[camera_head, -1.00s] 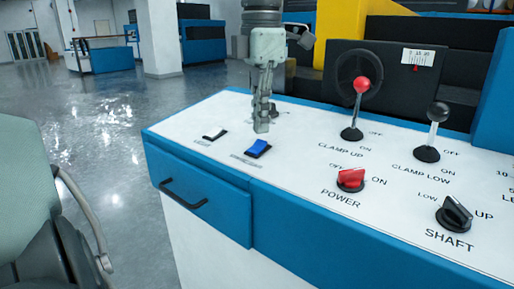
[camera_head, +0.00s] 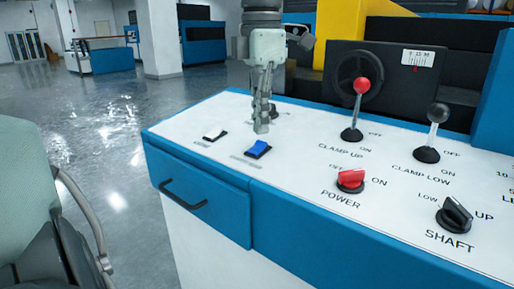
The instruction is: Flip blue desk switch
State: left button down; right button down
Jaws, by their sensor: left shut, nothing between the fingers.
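The blue desk switch (camera_head: 258,148) is a small rocker on a dark base, set in the white top of the control desk (camera_head: 300,170) near its front left. My left gripper (camera_head: 262,128) hangs pointing down just behind and above the blue switch. Its fingers are together and hold nothing. In the picture the fingertips end just above the switch; I cannot tell whether they touch the desk. My right gripper is not in view.
A black-and-white switch (camera_head: 215,136) lies left of the blue one. To the right stand a red-knobbed lever (camera_head: 357,100), a black-knobbed lever (camera_head: 433,130), a red power knob (camera_head: 351,180) and a black shaft knob (camera_head: 454,214).

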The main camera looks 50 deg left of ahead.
aim_at(261, 143)
pick_arm(q)
jog(key=shift+f+b, duration=0.75)
jog(key=shift+f, duration=0.4)
dwell(0.4)
jog(key=shift+r, duration=0.15)
notch_tip(261, 143, up, 5)
jog(key=p, duration=0.4)
jog(key=shift+f, duration=0.2)
jog(key=shift+r+p, duration=0.8)
jog(key=shift+r, duration=0.3)
